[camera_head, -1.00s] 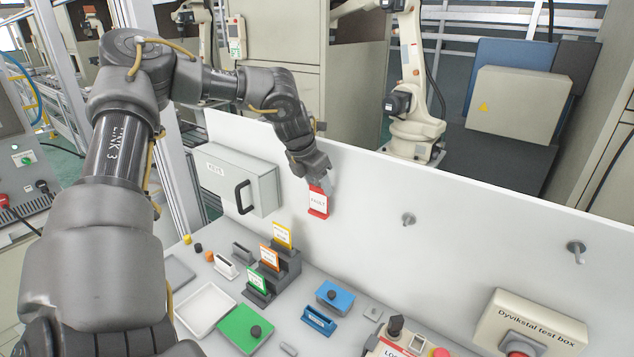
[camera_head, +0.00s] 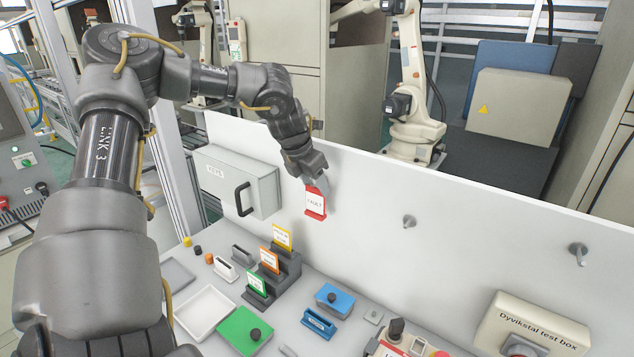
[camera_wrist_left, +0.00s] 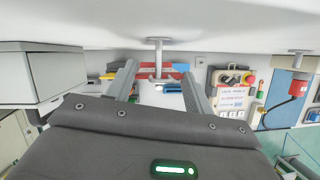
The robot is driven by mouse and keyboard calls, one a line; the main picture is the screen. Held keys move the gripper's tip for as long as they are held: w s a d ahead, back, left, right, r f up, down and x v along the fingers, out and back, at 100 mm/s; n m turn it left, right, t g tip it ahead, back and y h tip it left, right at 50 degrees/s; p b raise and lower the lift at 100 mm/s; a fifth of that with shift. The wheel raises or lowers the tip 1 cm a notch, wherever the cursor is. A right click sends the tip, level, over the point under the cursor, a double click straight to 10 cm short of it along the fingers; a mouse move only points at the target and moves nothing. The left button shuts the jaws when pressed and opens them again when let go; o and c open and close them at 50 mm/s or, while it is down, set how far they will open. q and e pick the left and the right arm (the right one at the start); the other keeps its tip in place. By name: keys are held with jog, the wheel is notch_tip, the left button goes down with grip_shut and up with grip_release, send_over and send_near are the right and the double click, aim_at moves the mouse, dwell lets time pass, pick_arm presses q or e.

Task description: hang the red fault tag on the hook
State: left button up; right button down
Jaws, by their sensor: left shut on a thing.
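The red fault tag (camera_head: 315,204), red with a white label, hangs below my left gripper (camera_head: 318,184) in the head view, held in front of the white panel. The gripper is shut on its upper part. The tag is apart from both hooks. My right gripper is not in view.
A grey key box (camera_head: 240,180) with a black handle is on the panel left of the tag. Below are yellow, orange and green tags in holders (camera_head: 268,262), a white tray (camera_head: 205,310), a green block (camera_head: 246,330) and a blue block (camera_head: 334,298). A test box (camera_head: 530,320) stands at right.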

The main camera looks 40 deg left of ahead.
pick_arm(q)
jog(key=shift+s+d+b, duration=0.15)
jog(key=shift+s+b, duration=0.15)
jog(key=shift+s, duration=0.9)
jog(key=shift+s+d+b, duration=0.1)
jog(key=shift+s+b, duration=0.15)
jog(key=shift+s, duration=0.95)
jog(key=shift+a, duration=0.1)
